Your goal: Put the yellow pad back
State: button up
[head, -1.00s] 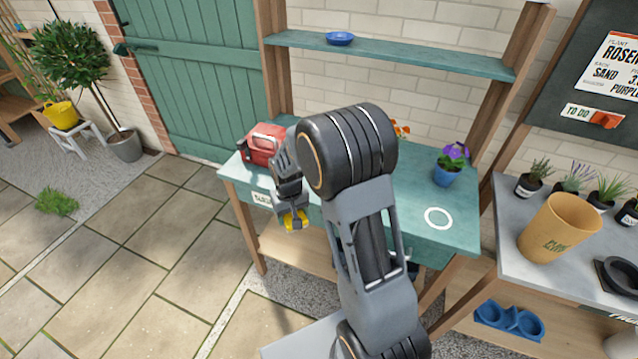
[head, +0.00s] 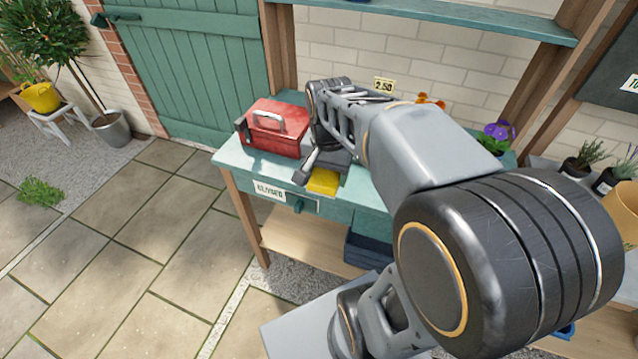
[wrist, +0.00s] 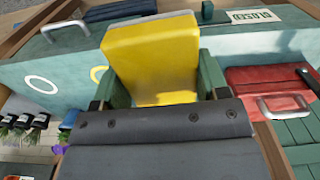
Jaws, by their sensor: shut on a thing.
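The yellow pad (head: 322,181) is held in my gripper (head: 321,172) over the front left of the green bench (head: 232,158), right of the red toolbox. In the wrist view the pad (wrist: 150,55) sits between the two green fingers of my gripper (wrist: 157,85), which are shut on its sides. I cannot tell whether the pad touches the bench.
The red toolbox (head: 272,128) stands close left of my gripper. A "CLOSED" label (head: 270,191) is on the bench front. A white ring (wrist: 41,85) marks the bench top. A purple flower (head: 497,132) stands at the right. A shelf (head: 450,14) crosses above.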

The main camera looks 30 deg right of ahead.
jog(key=shift+s+d+f, duration=0.1)
jog(key=shift+s+d, duration=0.05)
jog(key=shift+s, duration=0.05)
jog(key=shift+m, duration=0.3)
jog(key=w+d+f, duration=0.1)
jog(key=w+f, duration=0.2)
jog(key=w, duration=0.1)
jog(key=w+d+f, duration=0.1)
jog(key=w+f, duration=0.2)
jog(key=w, duration=0.1)
jog(key=w+d+f, duration=0.2)
jog(key=w+f, duration=0.1)
jog(key=w, duration=0.1)
jog(key=shift+w+p, duration=0.1)
jog(key=shift+p, duration=0.2)
jog(key=shift+w+f, duration=0.2)
jog(key=shift+f, duration=1.55)
jog(key=shift+f, duration=0.2)
jog(key=o, duration=1)
jog(key=shift+c, duration=0.2)
